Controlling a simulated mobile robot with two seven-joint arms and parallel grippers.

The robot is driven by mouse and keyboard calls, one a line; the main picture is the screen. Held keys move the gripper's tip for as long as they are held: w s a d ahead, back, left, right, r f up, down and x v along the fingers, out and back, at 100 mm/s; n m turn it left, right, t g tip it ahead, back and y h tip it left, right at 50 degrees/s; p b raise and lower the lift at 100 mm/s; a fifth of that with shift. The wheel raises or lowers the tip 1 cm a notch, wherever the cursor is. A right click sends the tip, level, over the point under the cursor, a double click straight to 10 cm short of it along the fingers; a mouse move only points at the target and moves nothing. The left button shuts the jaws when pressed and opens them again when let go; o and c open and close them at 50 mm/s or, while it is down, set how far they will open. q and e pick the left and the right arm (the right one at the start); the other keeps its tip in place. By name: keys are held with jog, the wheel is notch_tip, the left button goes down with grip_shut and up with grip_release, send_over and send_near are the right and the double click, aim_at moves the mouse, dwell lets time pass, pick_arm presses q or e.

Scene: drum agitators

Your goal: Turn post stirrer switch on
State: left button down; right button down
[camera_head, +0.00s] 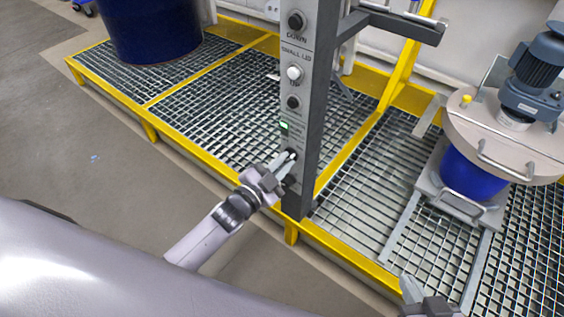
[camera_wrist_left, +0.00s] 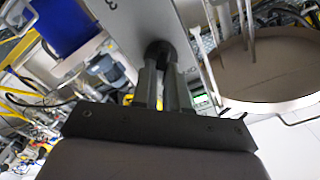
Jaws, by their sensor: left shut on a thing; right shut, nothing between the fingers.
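The grey control post (camera_head: 308,75) stands upright in the middle of the head view, with several round knobs and buttons down its face. A small green light (camera_head: 284,126) shows low on the post. The black stirrer switch knob (camera_head: 291,154) is just below that light, and it also shows in the left wrist view (camera_wrist_left: 158,50). My left gripper (camera_head: 287,161) is shut on the knob, its fingers partly hiding it. My right gripper (camera_head: 411,290) is shut and empty at the bottom edge, apart from the post.
A yellow-framed grating platform (camera_head: 220,95) surrounds the post. A blue drum (camera_head: 150,30) stands at the back left. A motor (camera_head: 535,75) on a round lid (camera_head: 500,130) tops a blue container (camera_head: 470,178) at right. A grey bar (camera_head: 400,25) juts rightward from the post.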

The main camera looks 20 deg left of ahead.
pick_arm(q)
jog(key=shift+f, duration=0.1)
pick_arm(e)
jog(key=shift+w, duration=0.1)
dwell(0.4)
pick_arm(q)
jog(key=c, duration=1.1)
grip_release()
jog(key=shift+c, duration=0.2)
jog(key=shift+s, duration=0.1)
pick_arm(e)
jog(key=shift+r, duration=0.1)
